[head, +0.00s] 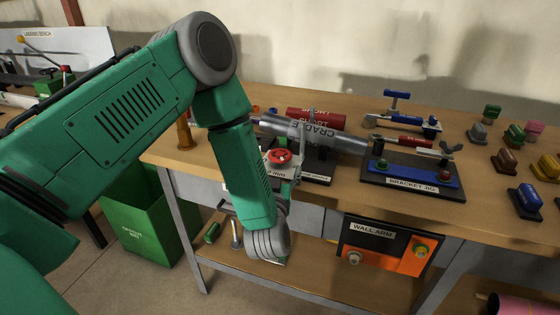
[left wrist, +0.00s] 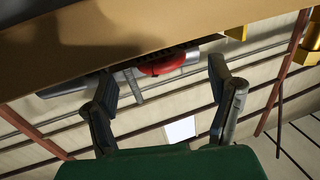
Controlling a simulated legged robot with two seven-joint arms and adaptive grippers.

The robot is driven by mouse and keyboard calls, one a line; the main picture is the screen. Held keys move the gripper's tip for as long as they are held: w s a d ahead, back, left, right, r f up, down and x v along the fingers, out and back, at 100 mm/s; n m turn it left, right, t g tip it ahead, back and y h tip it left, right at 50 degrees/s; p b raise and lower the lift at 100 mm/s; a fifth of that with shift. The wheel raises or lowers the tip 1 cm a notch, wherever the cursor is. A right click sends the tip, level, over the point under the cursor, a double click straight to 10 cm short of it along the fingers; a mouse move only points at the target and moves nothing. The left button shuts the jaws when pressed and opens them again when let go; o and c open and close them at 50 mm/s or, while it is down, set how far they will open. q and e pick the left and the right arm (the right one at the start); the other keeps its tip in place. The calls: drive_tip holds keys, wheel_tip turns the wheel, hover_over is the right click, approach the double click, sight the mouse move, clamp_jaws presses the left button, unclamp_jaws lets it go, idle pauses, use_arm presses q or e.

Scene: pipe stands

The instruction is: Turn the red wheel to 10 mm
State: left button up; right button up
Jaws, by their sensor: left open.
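The red wheel (head: 278,157) sits on a small grey-and-white fixture near the table's front edge, beside the grey cradle cylinder (head: 315,132). Its scale cannot be read. My left forearm hangs down in front of the fixture in the head view, and its fingers are not clear there. In the left wrist view my left gripper (left wrist: 164,72) is open, its two dark fingers wide apart and nothing between their tips. A red rounded part (left wrist: 163,64), seemingly the wheel, shows beyond the fingertips, partly cut off by the brown surface. My right gripper is not in view.
The bracket jig (head: 411,187) stands right of the wheel on the wooden table. A wall arm panel (head: 384,248) hangs below the front edge. Several coloured blocks stand at the right. A green bin (head: 150,225) stands on the floor at the left.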

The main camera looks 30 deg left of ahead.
use_arm(q)
drive_tip(key=v, duration=0.5)
drive_tip(key=shift+s+d+f, duration=0.1)
drive_tip(key=shift+s+d, duration=0.05)
drive_tip(key=shift+s, duration=0.05)
drive_tip(key=m+t+h, duration=0.2)
drive_tip(key=m+h, duration=0.4)
drive_tip(key=h, duration=0.3)
approach(273, 161)
drive_tip(key=w+p, duration=0.1)
drive_tip(key=w, duration=1.1)
drive_tip(key=shift+f, duration=0.2)
drive_tip(key=shift+w+d, duration=0.15)
drive_tip(key=shift+w, duration=0.25)
drive_tip(key=shift+d+r, duration=0.1)
